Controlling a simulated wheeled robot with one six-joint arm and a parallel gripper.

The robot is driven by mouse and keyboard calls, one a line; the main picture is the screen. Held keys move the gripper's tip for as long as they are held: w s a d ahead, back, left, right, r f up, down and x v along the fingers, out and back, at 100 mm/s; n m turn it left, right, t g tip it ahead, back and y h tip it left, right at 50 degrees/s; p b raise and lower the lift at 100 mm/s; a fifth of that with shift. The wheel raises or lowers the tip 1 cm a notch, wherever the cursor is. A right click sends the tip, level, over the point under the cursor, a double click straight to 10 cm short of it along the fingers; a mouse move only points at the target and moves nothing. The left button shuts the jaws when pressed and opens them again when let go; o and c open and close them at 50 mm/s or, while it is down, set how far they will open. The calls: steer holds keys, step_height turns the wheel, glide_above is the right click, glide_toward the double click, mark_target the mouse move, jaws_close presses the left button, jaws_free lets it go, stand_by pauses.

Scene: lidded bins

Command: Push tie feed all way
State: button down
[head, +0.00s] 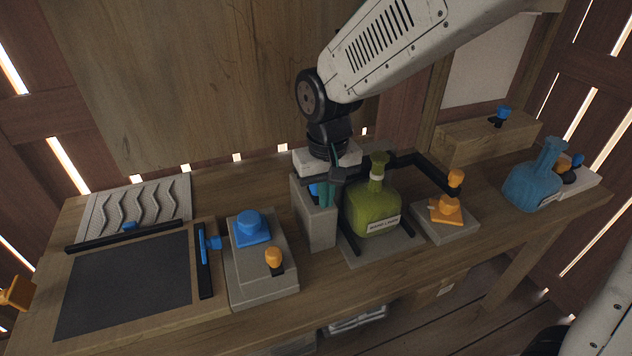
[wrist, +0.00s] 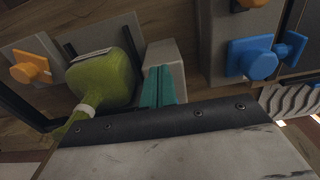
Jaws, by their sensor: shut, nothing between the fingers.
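No part is clearly marked as the tie feed. A narrow grey upright block (head: 319,226) stands just left of the green bottle (head: 372,208), with a small blue part (head: 314,190) near its top, partly hidden by my gripper. My gripper (head: 325,198) points down at this block with its teal fingers shut and empty. In the wrist view the closed fingertips (wrist: 158,72) lie over the grey block (wrist: 165,52), beside the green bottle (wrist: 102,78). I cannot tell whether they touch the block or the blue part.
A dark bar with an orange knob (head: 456,177) runs behind the bottle. An orange part (head: 446,210) sits on a grey plate to its right. Left are a grey box with a blue knob (head: 249,226) and a dark panel (head: 128,286). A blue bottle (head: 533,180) stands far right.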

steer(key=shift+w, duration=0.2)
steer(key=shift+w+a, duration=0.35)
steer(key=shift+w, duration=0.75)
steer(key=shift+w+a, duration=0.3)
steer(key=shift+w, duration=0.85)
steer(key=shift+w+a, duration=0.35)
steer(key=shift+w, duration=1)
steer(key=shift+s, duration=0.15)
steer(key=shift+s+d, duration=0.15)
steer(key=shift+s, duration=0.45)
steer(key=shift+r, duration=3.55)
